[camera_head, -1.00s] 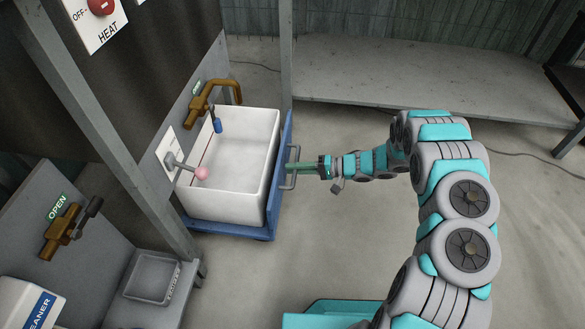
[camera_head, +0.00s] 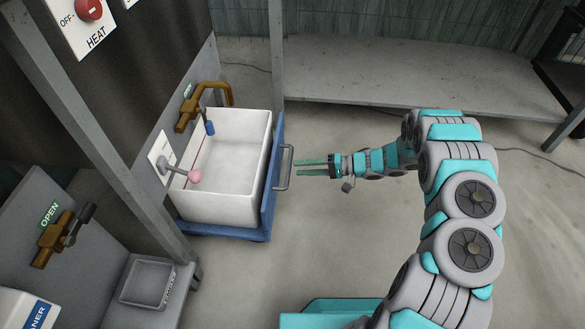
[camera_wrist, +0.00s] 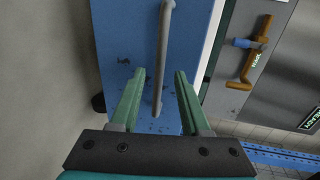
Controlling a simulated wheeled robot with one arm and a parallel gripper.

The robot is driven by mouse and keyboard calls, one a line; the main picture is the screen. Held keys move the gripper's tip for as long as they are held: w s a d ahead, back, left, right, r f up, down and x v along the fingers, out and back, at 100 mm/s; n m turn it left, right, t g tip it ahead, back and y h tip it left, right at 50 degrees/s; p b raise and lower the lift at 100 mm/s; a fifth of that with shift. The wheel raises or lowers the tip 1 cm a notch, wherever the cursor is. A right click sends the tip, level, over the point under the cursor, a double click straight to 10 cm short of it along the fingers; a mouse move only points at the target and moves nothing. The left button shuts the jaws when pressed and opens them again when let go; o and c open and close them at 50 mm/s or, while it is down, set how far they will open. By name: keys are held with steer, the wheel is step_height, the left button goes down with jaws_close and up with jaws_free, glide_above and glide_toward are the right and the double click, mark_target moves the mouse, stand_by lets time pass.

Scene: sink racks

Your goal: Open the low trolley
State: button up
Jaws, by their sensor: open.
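The low trolley (camera_head: 269,190) is a blue wheeled frame under a white basin (camera_head: 222,208), at the left centre of the head view. A grey bar handle (camera_head: 289,168) stands on its right-hand blue side. My gripper (camera_head: 297,168) is open and empty just right of the handle, with a small gap between the fingertips and the bar. In the wrist view the handle (camera_wrist: 163,55) runs upright ahead on the blue panel (camera_wrist: 120,45), and my green fingers (camera_wrist: 158,75) are spread to either side of its line.
A brass tap (camera_head: 205,103) and a pink-knobbed lever (camera_head: 193,176) reach over the basin. A grey post (camera_head: 277,60) stands behind the trolley, and a low shelf (camera_head: 400,75) runs along the back. The floor (camera_head: 330,235) right of the trolley is clear.

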steer(key=shift+v, duration=1.35)
